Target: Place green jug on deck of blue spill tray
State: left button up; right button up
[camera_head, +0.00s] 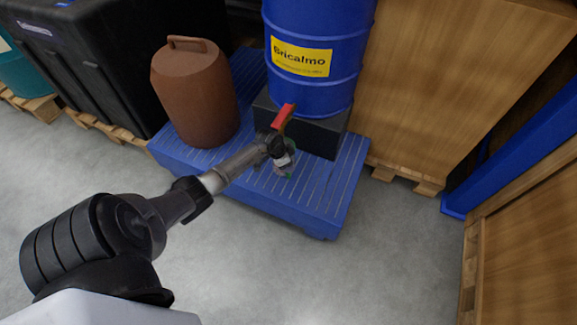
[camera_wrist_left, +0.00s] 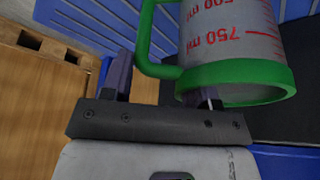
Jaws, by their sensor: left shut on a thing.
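The green jug (camera_wrist_left: 238,78) has a grey-white body with red ml markings, a green handle and a green band. In the head view it is small and mostly hidden behind my left gripper (camera_head: 279,152). My left gripper (camera_wrist_left: 163,88) is shut on the jug, with the handle at its fingers. The blue spill tray (camera_head: 312,200) has a slatted deck. The jug is over its front part, close to the red-handled tap (camera_head: 283,117). I cannot tell whether the jug touches the deck. My right gripper is in neither view.
A blue drum (camera_head: 318,55) stands on a black block (camera_head: 325,137) on the tray. A brown canister (camera_head: 195,95) stands at the tray's left. A wooden crate (camera_head: 460,75) is at the right. Bare deck lies at the tray's front right. The floor in front is clear.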

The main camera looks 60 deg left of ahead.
pick_arm(q)
jog(key=shift+s+a, duration=0.2)
jog(key=shift+a, duration=0.1)
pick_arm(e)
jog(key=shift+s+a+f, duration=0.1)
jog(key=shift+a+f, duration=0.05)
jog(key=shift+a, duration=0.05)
pick_arm(q)
jog(key=shift+w+d, duration=0.1)
jog(key=shift+w, duration=0.05)
jog(key=o, duration=1)
jog(key=shift+c, duration=0.2)
jog(key=o, duration=0.4)
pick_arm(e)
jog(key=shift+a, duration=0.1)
pick_arm(q)
jog(key=shift+r, duration=0.1)
